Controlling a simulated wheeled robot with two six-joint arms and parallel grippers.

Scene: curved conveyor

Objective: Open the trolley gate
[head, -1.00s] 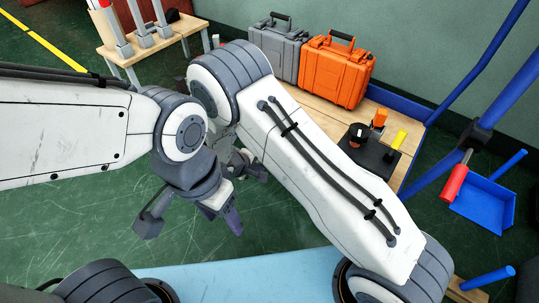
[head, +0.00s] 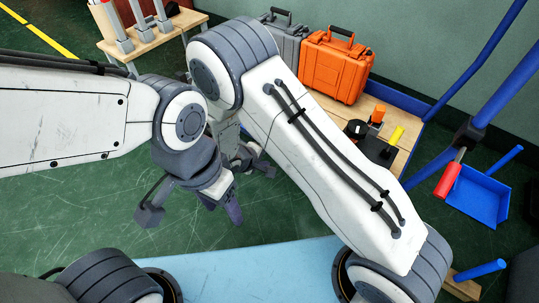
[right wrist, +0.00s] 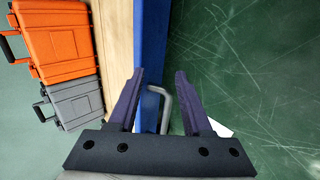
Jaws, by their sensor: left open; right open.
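The trolley has a wooden deck (head: 331,108) and a blue frame (head: 386,92). In the right wrist view a blue edge panel (right wrist: 150,40) runs beside the deck, and a bent grey handle (right wrist: 165,102) stands out from it. My right gripper (right wrist: 160,75) is open, with its two dark fingers on either side of the handle; I cannot tell whether they touch it. In the head view my right arm hides most of that gripper and the gate side. My left gripper (head: 220,203) is open and empty, hanging over the green floor, away from the trolley.
An orange case (head: 335,68) and a grey case (head: 283,42) stand on the deck. Small tools lie near its right end. A red grip (head: 449,178) and a blue tray (head: 478,195) are at the right. A wooden stand (head: 150,38) is at the back left.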

